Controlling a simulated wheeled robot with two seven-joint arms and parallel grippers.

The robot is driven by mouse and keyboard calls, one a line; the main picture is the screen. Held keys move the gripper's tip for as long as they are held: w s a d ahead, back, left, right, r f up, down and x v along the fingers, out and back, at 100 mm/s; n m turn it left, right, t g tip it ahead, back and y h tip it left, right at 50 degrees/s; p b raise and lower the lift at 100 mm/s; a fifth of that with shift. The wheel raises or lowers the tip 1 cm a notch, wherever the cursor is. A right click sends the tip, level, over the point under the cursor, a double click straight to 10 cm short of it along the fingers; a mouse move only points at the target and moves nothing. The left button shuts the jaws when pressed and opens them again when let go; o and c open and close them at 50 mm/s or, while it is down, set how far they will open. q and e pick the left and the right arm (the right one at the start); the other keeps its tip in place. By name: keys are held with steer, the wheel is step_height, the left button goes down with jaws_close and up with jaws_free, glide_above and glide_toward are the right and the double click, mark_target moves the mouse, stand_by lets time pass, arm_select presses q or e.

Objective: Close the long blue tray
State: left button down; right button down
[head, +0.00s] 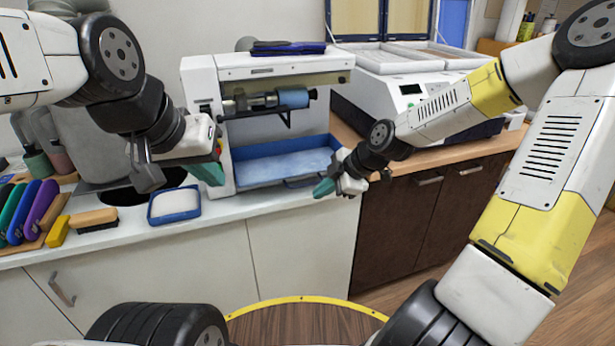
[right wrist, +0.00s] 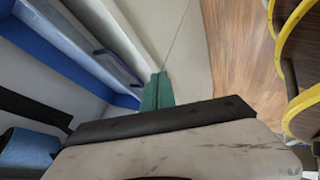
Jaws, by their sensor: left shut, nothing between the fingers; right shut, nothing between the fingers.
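The long blue tray (head: 258,170) lies in the lower bay of the white machine (head: 200,85), its pale inside showing and a dark handle (head: 300,182) along its front. How far it stands out of the machine is hard to tell. My right gripper (head: 324,188) has its teal fingers shut and empty at the tray's front right, close to the handle; contact is unclear. In the right wrist view the shut fingers (right wrist: 157,92) are beside the blue tray (right wrist: 65,50). My left gripper (head: 208,174) is shut and empty, left of the tray by the machine's side.
A small blue tray with a white block (head: 175,203) sits on the counter at left. A brush (head: 93,219) and several coloured tools (head: 40,208) lie further left. A white device (head: 410,88) stands on the wooden counter at right. The floor before the cabinets is clear.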

mark_target(305, 185)
steer(key=w+a+f, duration=0.2)
steer(key=w+a, duration=0.1)
steer(key=w, duration=0.2)
steer(key=shift+a, duration=0.1)
stand_by(0.3)
steer(key=w, duration=0.1)
steer(key=w+a, duration=0.1)
steer(key=shift+w, duration=0.3)
steer(key=shift+w+d, duration=0.1)
steer(key=shift+w, duration=0.1)
steer(key=shift+r, duration=0.1)
